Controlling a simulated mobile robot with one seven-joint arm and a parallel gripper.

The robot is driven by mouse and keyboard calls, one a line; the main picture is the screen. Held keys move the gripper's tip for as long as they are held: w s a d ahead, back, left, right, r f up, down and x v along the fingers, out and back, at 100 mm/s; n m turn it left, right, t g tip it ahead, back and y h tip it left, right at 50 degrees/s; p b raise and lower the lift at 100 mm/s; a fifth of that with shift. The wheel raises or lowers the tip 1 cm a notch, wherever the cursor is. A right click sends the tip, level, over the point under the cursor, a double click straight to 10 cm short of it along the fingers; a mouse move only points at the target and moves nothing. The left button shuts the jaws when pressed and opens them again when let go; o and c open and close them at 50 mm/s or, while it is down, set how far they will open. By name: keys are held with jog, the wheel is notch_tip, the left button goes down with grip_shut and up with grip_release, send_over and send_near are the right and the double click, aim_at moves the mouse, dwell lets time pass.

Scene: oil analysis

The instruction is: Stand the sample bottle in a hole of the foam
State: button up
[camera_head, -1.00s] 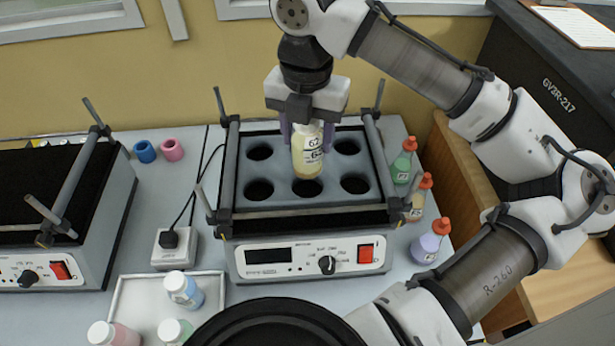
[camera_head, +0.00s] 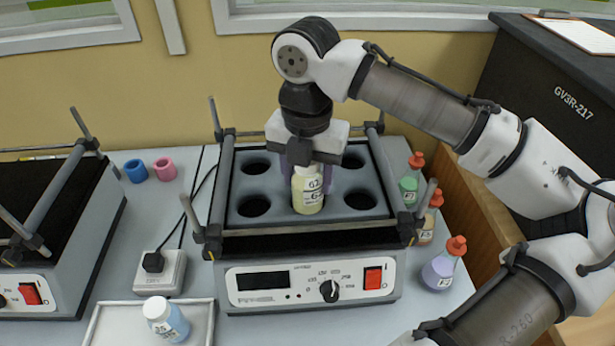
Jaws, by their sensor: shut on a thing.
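The sample bottle (camera_head: 308,190) holds pale yellow liquid and has a white label with dark print. It is upright over the front middle of the grey foam (camera_head: 281,180), where a hole showed before. My gripper (camera_head: 312,172) is above it, shut on its top, with purple-grey fingers on either side. Its lower end is at the foam's surface; I cannot tell whether it has entered the hole. Open holes show at the back left, back right, front left and front right. The back middle of the foam is hidden by my gripper.
The foam sits on a shaker (camera_head: 310,285) with raised side bars. Flasks with red caps (camera_head: 444,262) stand close on its right. A white tray (camera_head: 105,322) with a blue bottle (camera_head: 166,318) is front left. A power socket (camera_head: 160,272) lies left.

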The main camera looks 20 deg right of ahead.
jog(key=shift+f, duration=0.1)
jog(key=o, duration=1.1)
notch_tip(320, 180, up, 12)
jog(key=shift+r, duration=0.15)
